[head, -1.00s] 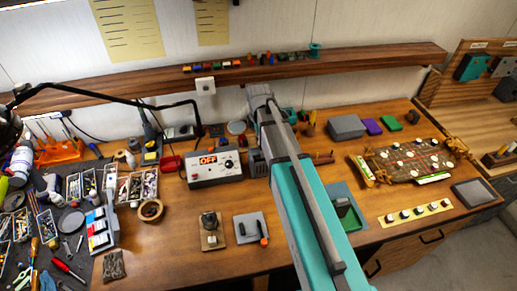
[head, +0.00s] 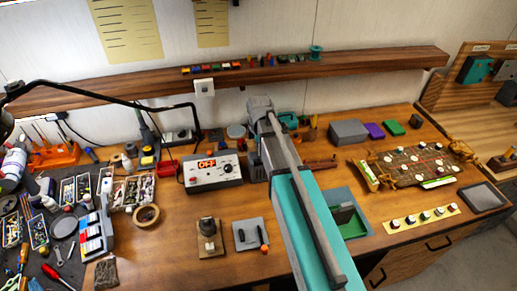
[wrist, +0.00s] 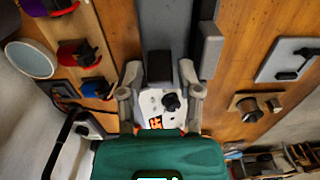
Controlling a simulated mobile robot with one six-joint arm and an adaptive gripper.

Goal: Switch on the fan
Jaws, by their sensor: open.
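A white control box (head: 213,171) with a lit orange OFF display, a dark knob and a red button stands on the bench, left of my arm. In the wrist view the box (wrist: 151,105) lies between the fingers of my gripper (wrist: 159,72), its black knob (wrist: 171,102) facing the camera. The fingers are apart and hold nothing; whether they touch the box cannot be told. I cannot clearly make out a fan; a dark grey shape (head: 257,165) beside the box is partly hidden by my arm.
A wooden block with a knob (head: 209,237) and a grey switch plate (head: 250,233) lie in front of the box. A tape roll (head: 146,215) and cluttered tools are left. A shelf (head: 340,69) runs above the bench. A circuit board (head: 412,164) lies right.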

